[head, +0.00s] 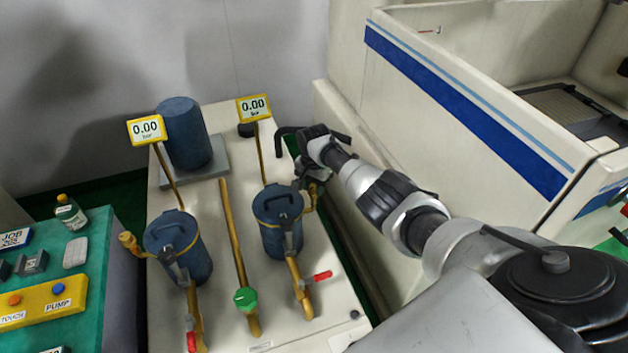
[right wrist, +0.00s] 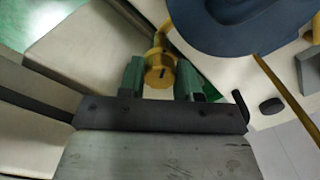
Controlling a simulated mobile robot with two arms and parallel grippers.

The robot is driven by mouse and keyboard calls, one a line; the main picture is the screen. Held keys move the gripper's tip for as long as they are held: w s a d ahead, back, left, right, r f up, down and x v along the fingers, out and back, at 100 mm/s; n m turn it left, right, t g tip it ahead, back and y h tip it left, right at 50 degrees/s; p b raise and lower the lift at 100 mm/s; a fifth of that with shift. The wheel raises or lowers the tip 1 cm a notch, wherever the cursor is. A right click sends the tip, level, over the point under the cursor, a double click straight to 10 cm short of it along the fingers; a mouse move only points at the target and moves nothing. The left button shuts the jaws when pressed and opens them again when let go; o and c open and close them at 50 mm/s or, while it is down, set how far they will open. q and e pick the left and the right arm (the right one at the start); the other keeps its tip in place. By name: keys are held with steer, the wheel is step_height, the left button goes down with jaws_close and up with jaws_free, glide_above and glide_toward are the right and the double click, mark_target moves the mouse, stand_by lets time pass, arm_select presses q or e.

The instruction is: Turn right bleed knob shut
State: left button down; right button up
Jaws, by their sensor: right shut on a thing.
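The right bleed knob (right wrist: 160,76) is a small brass-yellow knob with a dark slot mark, on a short yellow pipe beside the right blue filter pot (head: 276,205). My right gripper (head: 314,182) reaches in from the right, at the right side of that pot. In the right wrist view its green fingers stand either side of the knob, shut on it. In the head view the gripper mostly hides the knob. The pot also shows in the right wrist view (right wrist: 225,25). The gauge (head: 254,108) above the right pot reads 0.00 bar. My left gripper is out of view.
A left blue pot (head: 178,240) has its own brass knob (head: 127,240) and a gauge (head: 147,130) reading 0.00. A green valve knob (head: 245,298) and a red lever (head: 322,276) stand in front. The white machine wall (head: 440,120) rises close to my right arm.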

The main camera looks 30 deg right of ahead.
mark_target(314, 186)
steer(key=m+p, duration=0.1)
steer(key=m, duration=0.1)
steer(key=shift+r+m, duration=0.15)
steer(key=shift+m, duration=0.25)
steer(key=shift+m+p, duration=0.35)
steer(key=shift+m, duration=1.15)
steer(key=shift+w+m, duration=0.1)
steer(key=shift+m, duration=0.2)
steer(key=o, duration=0.9)
steer(key=shift+r+p, duration=0.3)
steer(key=shift+r, duration=0.05)
step_height(314, 186, up, 4)
steer(key=shift+r+p, duration=0.1)
steer(key=shift+p, duration=0.75)
step_height(314, 186, up, 6)
steer(key=shift+f, duration=0.1)
